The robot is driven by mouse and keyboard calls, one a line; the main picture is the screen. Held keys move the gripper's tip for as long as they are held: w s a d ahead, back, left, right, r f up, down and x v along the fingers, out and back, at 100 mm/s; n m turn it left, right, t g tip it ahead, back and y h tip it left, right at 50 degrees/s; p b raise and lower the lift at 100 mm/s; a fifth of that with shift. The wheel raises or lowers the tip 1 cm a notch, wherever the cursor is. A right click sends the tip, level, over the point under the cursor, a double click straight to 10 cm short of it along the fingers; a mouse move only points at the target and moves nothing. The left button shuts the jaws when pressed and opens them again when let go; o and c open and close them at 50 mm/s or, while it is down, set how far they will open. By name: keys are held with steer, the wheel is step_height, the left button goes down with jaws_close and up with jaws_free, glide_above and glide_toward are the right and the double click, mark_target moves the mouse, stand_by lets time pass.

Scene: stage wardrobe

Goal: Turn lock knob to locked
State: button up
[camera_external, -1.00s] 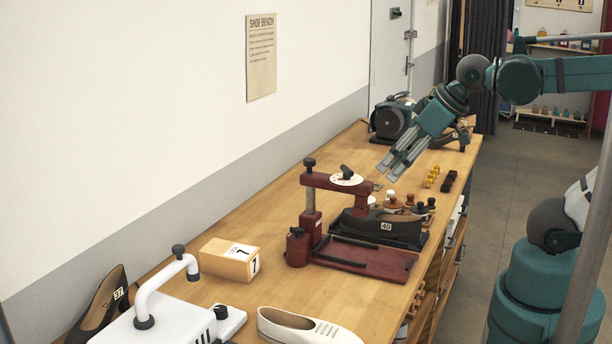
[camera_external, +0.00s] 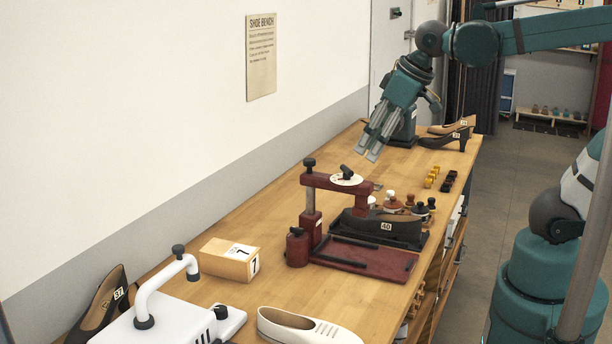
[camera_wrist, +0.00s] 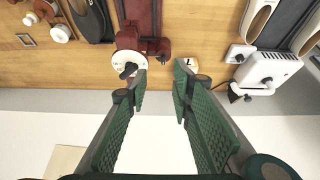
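A round white dial with a black knob (camera_external: 347,170) sits on top of the dark red press (camera_external: 320,181) on the bench. The markings are too small to read, and I cannot tell the knob's setting. The wrist view shows the black knob (camera_wrist: 128,70) on its white dial, just left of my left fingertip. My gripper (camera_external: 368,153) is in the air above and a little behind the press, angled downward. Its fingers (camera_wrist: 162,75) are apart with nothing between them. It does not touch the knob.
A black shoe (camera_external: 385,226) marked 40 sits at the press. A wooden box (camera_external: 228,260) marked 7, a white appliance (camera_external: 170,318) and a pale shoe (camera_external: 300,328) are nearer the camera. The wall (camera_external: 180,130) runs along the left.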

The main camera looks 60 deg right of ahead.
steer(key=w+g+p, duration=0.3)
steer(key=w+p, duration=0.1)
steer(key=w, duration=0.6)
steer(key=g+p, duration=0.2)
steer(key=p, duration=0.2)
glide_above(303, 229)
step_height(303, 229, down, 3)
step_height(303, 229, down, 14)
steer(key=shift+a+f+b, duration=0.1)
steer(key=shift+f+b, duration=0.05)
steer(key=shift+b, duration=0.15)
steer(key=shift+f, duration=0.15)
steer(key=shift+f, duration=3.75)
jaws_close()
